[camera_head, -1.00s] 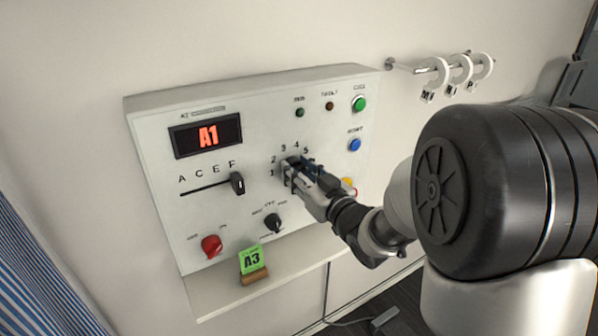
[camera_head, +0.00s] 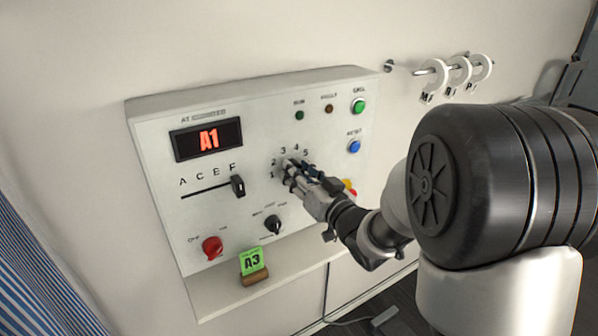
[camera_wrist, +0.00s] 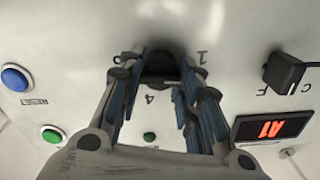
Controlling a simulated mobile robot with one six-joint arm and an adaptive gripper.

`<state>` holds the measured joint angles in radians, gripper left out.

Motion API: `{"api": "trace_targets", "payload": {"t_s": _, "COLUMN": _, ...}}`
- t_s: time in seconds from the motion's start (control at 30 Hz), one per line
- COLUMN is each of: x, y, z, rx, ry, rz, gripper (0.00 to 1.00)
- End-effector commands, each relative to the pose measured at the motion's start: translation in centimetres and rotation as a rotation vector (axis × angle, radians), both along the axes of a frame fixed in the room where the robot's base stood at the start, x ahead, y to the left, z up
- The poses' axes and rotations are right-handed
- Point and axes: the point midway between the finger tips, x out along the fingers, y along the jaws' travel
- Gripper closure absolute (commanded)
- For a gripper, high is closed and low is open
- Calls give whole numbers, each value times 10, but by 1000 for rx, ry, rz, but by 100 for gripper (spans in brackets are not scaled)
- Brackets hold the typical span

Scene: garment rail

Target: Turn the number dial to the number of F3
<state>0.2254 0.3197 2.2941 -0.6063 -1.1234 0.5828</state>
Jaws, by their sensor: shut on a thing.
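The number dial (camera_wrist: 158,66) is a dark knob on the white panel, with the numbers 1 to 5 around it. My gripper (camera_head: 292,172) is at the dial in the head view. In the wrist view its two fingers (camera_wrist: 158,76) are closed on the dial, one on each side. They hide most of the knob, so I cannot tell where its pointer stands. The display (camera_head: 208,138) reads A1 in red. A green card (camera_head: 252,262) on the ledge reads A3. The black letter slider (camera_head: 238,185) stands at the F end of its slot.
A red knob (camera_head: 212,247) and a small black selector (camera_head: 273,225) sit below the slider. Green (camera_head: 359,106) and blue (camera_head: 354,146) buttons are at the panel's right. A rail with white rings (camera_head: 457,70) is on the wall at upper right.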

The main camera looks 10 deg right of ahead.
Motion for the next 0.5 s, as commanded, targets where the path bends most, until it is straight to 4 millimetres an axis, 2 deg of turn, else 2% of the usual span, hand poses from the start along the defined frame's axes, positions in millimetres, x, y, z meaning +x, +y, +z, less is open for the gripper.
{"api": "trace_targets", "payload": {"t_s": 0.5, "x": 0, "y": 0, "z": 2, "rx": 469, "ry": 151, "rz": 0, "gripper": 92}}
